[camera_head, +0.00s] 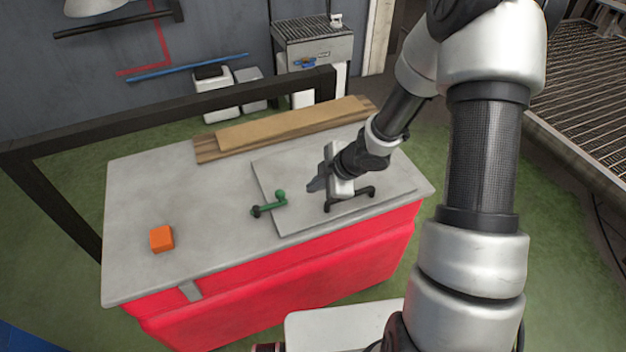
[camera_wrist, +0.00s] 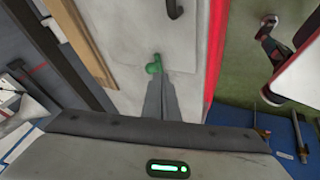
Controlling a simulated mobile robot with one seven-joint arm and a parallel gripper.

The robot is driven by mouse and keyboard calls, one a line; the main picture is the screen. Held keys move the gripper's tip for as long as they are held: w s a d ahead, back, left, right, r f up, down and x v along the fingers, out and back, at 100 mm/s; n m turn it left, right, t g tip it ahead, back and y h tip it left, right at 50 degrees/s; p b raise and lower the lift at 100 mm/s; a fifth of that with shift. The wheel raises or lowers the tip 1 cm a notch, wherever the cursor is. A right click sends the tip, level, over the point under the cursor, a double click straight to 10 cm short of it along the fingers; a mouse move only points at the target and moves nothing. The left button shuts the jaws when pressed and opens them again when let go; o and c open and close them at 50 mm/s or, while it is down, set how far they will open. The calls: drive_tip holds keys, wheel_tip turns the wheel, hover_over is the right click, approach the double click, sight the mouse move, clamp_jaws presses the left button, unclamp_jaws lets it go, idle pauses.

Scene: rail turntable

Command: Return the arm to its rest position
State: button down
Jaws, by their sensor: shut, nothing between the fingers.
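My gripper (camera_head: 316,185) is over the grey plate on the workbench, its fingers together and nothing between them. In the wrist view my gripper (camera_wrist: 160,98) shows as two dark fingers side by side, shut. My arm reaches in from the right of the head view and bends down to the bench. A green handle with a round knob (camera_head: 270,203) stands on the plate, left of my fingertips and apart from them in the head view. In the wrist view the green knob (camera_wrist: 154,65) appears just beyond the fingertips. Contact cannot be told there.
The grey plate (camera_head: 300,222) lies on the red-sided workbench (camera_head: 140,200) and carries a black handle (camera_head: 350,200). An orange cube (camera_head: 161,239) sits at the bench's front left. Wooden boards (camera_head: 290,125) lie along the back, beside a dark frame bar (camera_head: 150,112). The bench's left part is mostly clear.

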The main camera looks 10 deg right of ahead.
drive_tip(key=s+d+r+m+t+h, duration=0.15)
drive_tip(key=d+r+m+h, duration=0.35)
drive_tip(key=r, duration=0.6)
drive_tip(key=s+d+r+m+t+h, duration=0.15)
drive_tip(key=d+r+m, duration=0.45)
drive_tip(key=r, duration=0.6)
drive_tip(key=s+a+r+m, duration=0.1)
drive_tip(key=s+r+m, duration=0.1)
drive_tip(key=s, duration=0.5)
drive_tip(key=s+a+r+m+g+y, duration=0.1)
drive_tip(key=s+a+r+m, duration=0.1)
drive_tip(key=s, duration=0.5)
drive_tip(key=s+a+r+m+g, duration=0.1)
drive_tip(key=s+r+m, duration=0.2)
drive_tip(key=s, duration=0.3)
drive_tip(key=shift+s+a+r+y, duration=0.25)
drive_tip(key=shift+s+a+y, duration=0.05)
drive_tip(key=shift+s+y, duration=0.1)
